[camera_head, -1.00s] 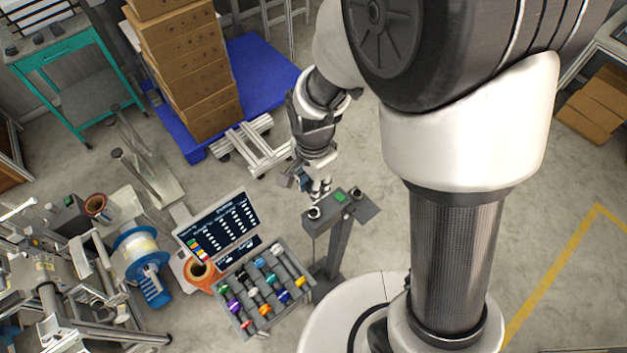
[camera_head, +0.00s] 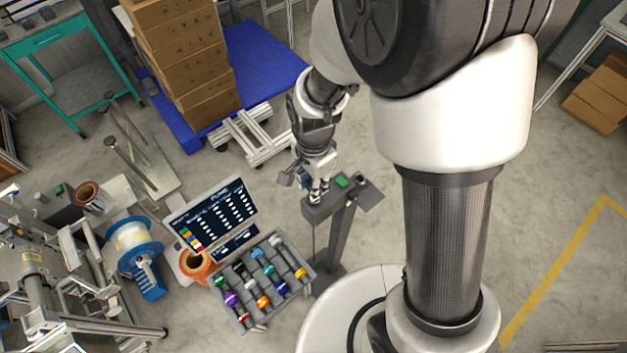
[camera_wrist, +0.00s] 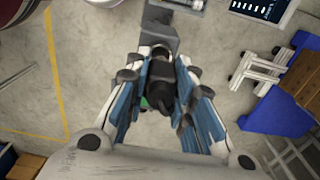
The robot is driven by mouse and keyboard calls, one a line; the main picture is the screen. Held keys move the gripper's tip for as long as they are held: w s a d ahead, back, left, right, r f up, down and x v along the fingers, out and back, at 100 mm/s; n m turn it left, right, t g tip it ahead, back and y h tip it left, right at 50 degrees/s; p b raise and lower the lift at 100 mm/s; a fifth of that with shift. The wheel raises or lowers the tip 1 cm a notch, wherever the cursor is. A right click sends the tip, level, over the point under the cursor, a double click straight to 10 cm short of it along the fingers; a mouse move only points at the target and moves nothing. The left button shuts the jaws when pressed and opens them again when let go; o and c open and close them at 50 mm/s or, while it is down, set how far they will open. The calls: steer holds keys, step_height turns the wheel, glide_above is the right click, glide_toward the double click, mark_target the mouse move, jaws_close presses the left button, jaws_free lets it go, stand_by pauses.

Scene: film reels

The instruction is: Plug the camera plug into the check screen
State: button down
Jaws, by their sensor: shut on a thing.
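My gripper (camera_head: 318,188) is at the left end of a grey post head (camera_head: 347,194), close over it. A small lit green panel (camera_head: 341,182) on this head looks like the check screen. In the wrist view my gripper's blue-padded fingers (camera_wrist: 163,88) are shut around a dark, roughly cylindrical thing (camera_wrist: 160,72), taken to be the camera plug. The grey post head (camera_wrist: 156,38) lies just beyond it. The fingers hide the plug's end and the socket, so I cannot tell whether the plug is in or only above it.
Left of the post are a grey tray (camera_head: 231,311) of coloured reels and a dark lettered board (camera_head: 215,222). A blue spool (camera_head: 143,273) stands further left. Stacked cartons (camera_head: 200,75) on a blue pallet (camera_head: 268,68) stand behind.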

steer(key=shift+f, duration=0.1)
steer(key=shift+f+b, duration=1.65)
steer(key=shift+f, duration=0.2)
steer(key=c, duration=1.3)
jaws_free()
steer(key=shift+r, duration=0.15)
step_height(320, 180, up, 12)
steer(key=shift+f, duration=0.1)
steer(key=shift+d, duration=0.1)
